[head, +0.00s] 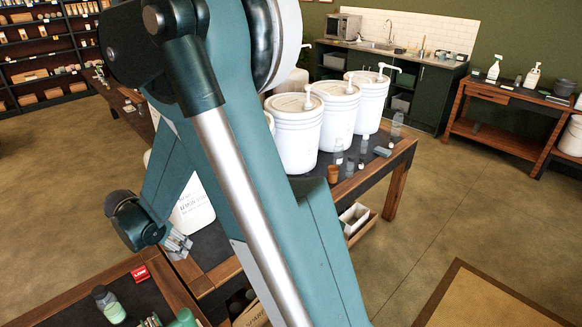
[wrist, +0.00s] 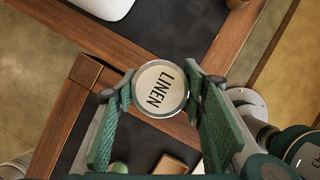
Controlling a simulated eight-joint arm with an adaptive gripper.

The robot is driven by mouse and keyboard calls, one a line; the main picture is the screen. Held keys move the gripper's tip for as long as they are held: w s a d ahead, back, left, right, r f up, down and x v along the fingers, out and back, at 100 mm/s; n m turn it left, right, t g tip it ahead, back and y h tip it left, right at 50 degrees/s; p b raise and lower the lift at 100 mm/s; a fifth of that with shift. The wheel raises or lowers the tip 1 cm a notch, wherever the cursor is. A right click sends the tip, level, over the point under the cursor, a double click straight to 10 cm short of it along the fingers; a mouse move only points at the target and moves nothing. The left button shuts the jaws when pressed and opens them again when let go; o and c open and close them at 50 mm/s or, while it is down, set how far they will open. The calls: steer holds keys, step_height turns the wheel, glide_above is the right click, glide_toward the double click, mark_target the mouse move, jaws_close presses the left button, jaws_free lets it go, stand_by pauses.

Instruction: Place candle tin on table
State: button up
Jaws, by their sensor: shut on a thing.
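The candle tin (wrist: 160,86) is round and silver-rimmed, with a pale lid reading "LINEN", in the middle of the wrist view. My gripper (wrist: 159,92) is shut on it, with one green ridged finger on each side. The tin appears over the wooden edges where two tables meet; its height above them cannot be told. The table (wrist: 185,36) with a dark top and brown wooden rim lies at the top of the wrist view. In the head view my arm hides much of the scene, and I cannot make out the tin there.
White pump buckets (head: 297,140) stand on the table in the head view, with small bottles and a brown jar (head: 333,173) beside them. Dark tabletop shows bare between items.

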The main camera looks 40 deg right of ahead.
steer(key=s+d, duration=0.4)
steer(key=d, duration=0.2)
steer(key=shift+d, duration=0.25)
steer(key=shift+s+f, duration=0.1)
steer(key=shift+f, duration=0.05)
steer(key=shift+f+b, duration=0.65)
steer(key=shift+f, duration=2.4)
steer(key=shift+f+b, duration=0.45)
steer(key=shift+f, duration=1.45)
steer(key=shift+f, duration=0.15)
steer(key=o, duration=0.9)
steer(key=shift+o, duration=0.4)
